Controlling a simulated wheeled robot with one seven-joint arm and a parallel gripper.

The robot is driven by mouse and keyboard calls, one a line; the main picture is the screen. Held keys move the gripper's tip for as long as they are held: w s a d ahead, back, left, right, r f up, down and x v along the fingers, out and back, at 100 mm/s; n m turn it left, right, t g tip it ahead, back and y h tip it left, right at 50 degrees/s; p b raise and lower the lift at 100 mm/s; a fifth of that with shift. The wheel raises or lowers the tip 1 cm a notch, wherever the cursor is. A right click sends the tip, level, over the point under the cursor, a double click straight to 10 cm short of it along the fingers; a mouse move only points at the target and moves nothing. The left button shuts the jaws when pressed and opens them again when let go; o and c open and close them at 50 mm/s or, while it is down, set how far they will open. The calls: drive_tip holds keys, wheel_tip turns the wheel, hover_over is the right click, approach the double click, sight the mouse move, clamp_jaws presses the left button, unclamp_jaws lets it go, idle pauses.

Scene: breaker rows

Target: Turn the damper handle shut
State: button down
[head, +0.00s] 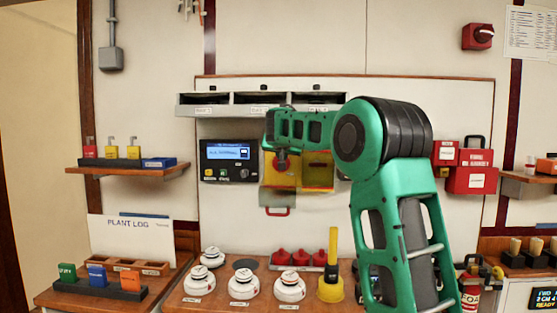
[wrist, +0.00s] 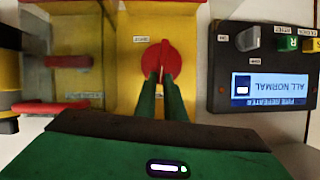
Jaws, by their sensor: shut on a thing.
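The damper handle (wrist: 158,56) is a red round knob with a narrow grip on a yellow plate (wrist: 128,30), seen in the wrist view. Small labels sit above and below it, too small to read. My gripper (wrist: 160,77) has its two green fingers closed on the lower part of the handle's grip, which stands about upright in that picture. In the head view my gripper (head: 282,163) is in front of the yellow box on the wall (head: 281,177), and it hides the handle there.
A dark alarm panel (head: 231,161) with a lit screen is just left of the yellow box. A second yellow cover (head: 318,172) is to its right. Grey trays (head: 262,103) project above. Detectors (head: 243,284) and a yellow upright lever (head: 332,262) stand on the bench below.

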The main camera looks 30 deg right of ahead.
sight(287, 162)
drive_tip(key=m+t+y, duration=0.1)
drive_tip(key=m, duration=0.1)
drive_tip(key=s+d+f+m+t+y, duration=0.1)
drive_tip(key=m, duration=0.2)
drive_tip(key=d+f+m+t+y, duration=0.1)
drive_tip(key=m, duration=0.1)
drive_tip(key=shift+s+d+m+t, duration=0.1)
drive_tip(key=shift+s+m+t, duration=0.2)
drive_tip(key=shift+t, duration=0.1)
drive_tip(key=shift+d+f+m+t+y, duration=0.1)
drive_tip(key=shift+f+m+t+y, duration=0.3)
drive_tip(key=shift+m, duration=0.7)
drive_tip(key=shift+f, duration=0.1)
drive_tip(key=c, duration=1.8)
unclamp_jaws()
drive_tip(key=shift+c, duration=0.2)
